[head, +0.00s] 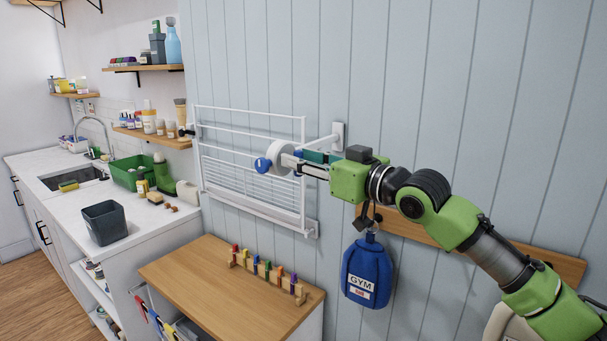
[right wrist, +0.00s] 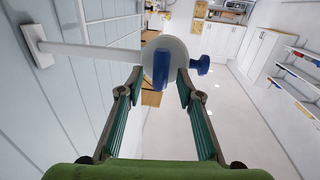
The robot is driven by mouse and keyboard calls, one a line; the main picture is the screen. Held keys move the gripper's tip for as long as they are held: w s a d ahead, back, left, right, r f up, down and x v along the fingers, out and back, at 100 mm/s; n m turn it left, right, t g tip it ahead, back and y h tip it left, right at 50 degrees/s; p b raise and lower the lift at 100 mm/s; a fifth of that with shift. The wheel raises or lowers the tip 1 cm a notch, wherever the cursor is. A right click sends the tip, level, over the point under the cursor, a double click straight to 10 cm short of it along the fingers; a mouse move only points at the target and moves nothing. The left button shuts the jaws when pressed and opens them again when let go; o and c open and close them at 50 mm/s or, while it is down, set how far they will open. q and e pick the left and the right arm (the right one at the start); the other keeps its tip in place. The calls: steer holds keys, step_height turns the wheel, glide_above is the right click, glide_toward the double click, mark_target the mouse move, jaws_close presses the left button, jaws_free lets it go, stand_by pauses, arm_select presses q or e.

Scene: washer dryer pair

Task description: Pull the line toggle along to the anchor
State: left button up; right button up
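A round white line reel (head: 281,152) stands off the wall on a white arm with a wall plate (head: 338,136). A blue toggle (head: 263,165) shows at the reel's front in the head view. In the right wrist view the white reel (right wrist: 176,48) carries an upright blue piece (right wrist: 161,69) and a blue knob (right wrist: 203,65) to its right; I cannot tell which is the toggle. My right gripper (head: 291,161) is at the reel. Its fingertips (right wrist: 158,80) are apart, one on each side of the upright blue piece. I cannot clearly identify the anchor. My left gripper is out of view.
A white drying rack (head: 250,185) hangs on the wall behind the reel. Below are a wooden top (head: 200,285) with a row of coloured pegs (head: 267,268) and a blue gym bag (head: 366,272) on a peg rail (head: 540,263). A shelf (head: 160,138) with bottles is left.

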jaws_close()
steer(key=shift+d, duration=0.1)
steer(key=shift+w+d+v, duration=0.15)
steer(key=shift+v, duration=1.25)
steer(key=shift+w+d+v, duration=0.15)
steer(key=shift+d+v, duration=0.05)
steer(key=shift+v, duration=1.2)
steer(key=shift+w+d+v, duration=0.15)
steer(key=shift+v, duration=1.4)
steer(key=shift+w+d+v, duration=0.15)
steer(key=shift+v, duration=1.35)
